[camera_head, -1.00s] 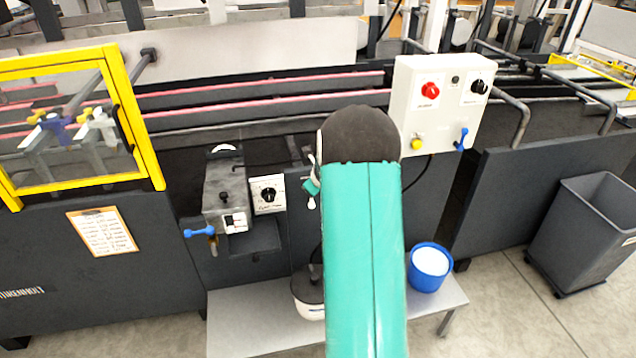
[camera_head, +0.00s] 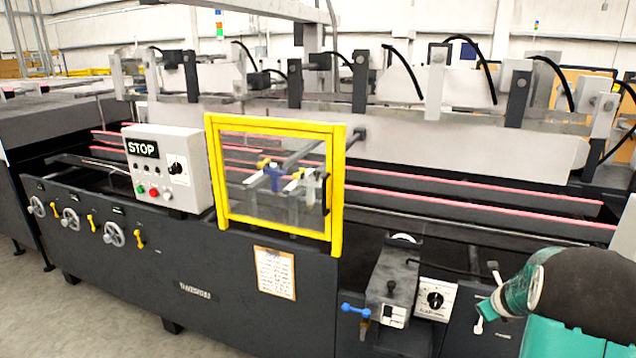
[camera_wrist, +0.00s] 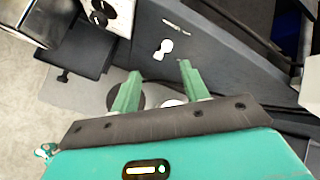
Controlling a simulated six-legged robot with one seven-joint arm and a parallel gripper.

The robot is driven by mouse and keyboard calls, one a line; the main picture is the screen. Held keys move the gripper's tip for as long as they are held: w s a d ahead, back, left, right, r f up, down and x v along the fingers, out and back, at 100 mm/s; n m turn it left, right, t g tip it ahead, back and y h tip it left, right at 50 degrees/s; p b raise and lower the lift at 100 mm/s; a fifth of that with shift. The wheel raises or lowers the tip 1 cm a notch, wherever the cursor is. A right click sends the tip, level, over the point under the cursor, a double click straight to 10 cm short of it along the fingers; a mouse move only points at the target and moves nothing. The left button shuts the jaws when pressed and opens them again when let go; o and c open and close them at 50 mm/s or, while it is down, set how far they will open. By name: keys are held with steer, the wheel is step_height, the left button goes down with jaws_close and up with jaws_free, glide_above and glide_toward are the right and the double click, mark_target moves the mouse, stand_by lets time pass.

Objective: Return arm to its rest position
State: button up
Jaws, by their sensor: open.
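My arm (camera_head: 585,300), teal with a black rounded joint, fills the lower right corner of the head view, in front of the machine. My gripper (camera_wrist: 160,70) shows in the wrist view as two teal fingers, spread apart with nothing held between them. Behind the fingers are a dark machine panel (camera_wrist: 215,55) and a grey surface; a dark round thing and a white thing are partly hidden by the fingers.
The folder gluer's dark front (camera_head: 215,275) runs across the view, with a yellow-framed guard (camera_head: 338,190), a white STOP box (camera_head: 195,150) and a grey unit with a blue lever (camera_head: 392,285) near my arm. Floor (camera_head: 80,325) is free at lower left.

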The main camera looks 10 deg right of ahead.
steer(key=s+a+r+n+y, duration=0.2)
steer(key=a+r+n, duration=0.6)
steer(key=a, duration=0.5)
steer(key=s+a+r+n+y, duration=0.2)
steer(key=a+r+n, duration=0.6)
steer(key=a, duration=0.4)
steer(key=s+a+r+n+y, duration=0.1)
steer(key=s+a+r+n, duration=0.2)
steer(key=s+a+n, duration=0.7)
steer(key=s+a+n+g+h, duration=0.1)
steer(key=s+a+n, duration=0.3)
steer(key=s, duration=0.9)
steer(key=n+g, duration=0.1)
steer(key=n, duration=0.2)
steer(key=shift+s+f+n, duration=0.25)
steer(key=shift+f+n, duration=0.1)
steer(key=shift+n, duration=0.05)
steer(key=shift+c, duration=1)
steer(key=shift+d, duration=0.1)
steer(key=shift+d, duration=0.15)
